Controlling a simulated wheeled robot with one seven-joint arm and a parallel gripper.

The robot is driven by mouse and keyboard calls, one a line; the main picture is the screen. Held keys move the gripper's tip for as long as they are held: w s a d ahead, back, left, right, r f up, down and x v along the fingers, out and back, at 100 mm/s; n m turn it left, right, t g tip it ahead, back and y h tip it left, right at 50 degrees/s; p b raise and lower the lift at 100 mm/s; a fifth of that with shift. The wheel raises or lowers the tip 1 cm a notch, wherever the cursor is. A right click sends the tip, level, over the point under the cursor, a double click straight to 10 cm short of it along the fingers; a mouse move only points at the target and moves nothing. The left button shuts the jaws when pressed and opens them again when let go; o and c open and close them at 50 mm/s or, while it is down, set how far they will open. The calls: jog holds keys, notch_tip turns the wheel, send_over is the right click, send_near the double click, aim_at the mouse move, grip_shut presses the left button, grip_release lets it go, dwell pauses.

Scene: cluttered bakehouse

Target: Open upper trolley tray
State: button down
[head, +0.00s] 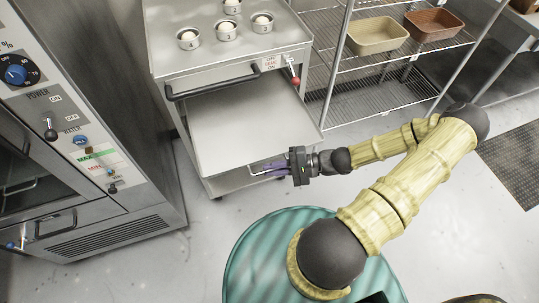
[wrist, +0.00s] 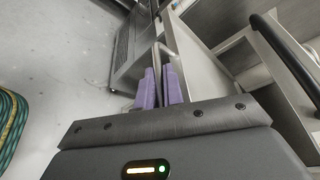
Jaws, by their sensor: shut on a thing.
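The steel trolley (head: 230,62) stands in the upper middle of the head view. Its upper tray (head: 245,118), a flat pale sheet, is pulled well out from under the trolley top. The tray also shows in the wrist view (wrist: 198,75). My gripper (head: 258,170) is at the tray's front edge, its purple fingers shut on the tray's handle. In the wrist view the fingers (wrist: 161,75) close on a thin pale bar, largely hidden between them. A dark bar handle (head: 213,84) crosses the trolley's front, above the tray.
Several small cups (head: 227,30) stand on the trolley top. A red-knobbed lever (head: 293,76) is at its right corner. An oven with a control panel (head: 65,125) stands close on the left. A wire rack (head: 368,88) with two loaf tins is at right. The floor in front is clear.

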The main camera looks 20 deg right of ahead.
jog(key=shift+s+f, duration=0.1)
jog(key=shift+s, duration=0.45)
jog(key=c, duration=1.5)
grip_release()
jog(key=shift+d, duration=0.1)
jog(key=b+v, duration=0.1)
jog(key=v, duration=1.6)
jog(key=shift+s, duration=0.2)
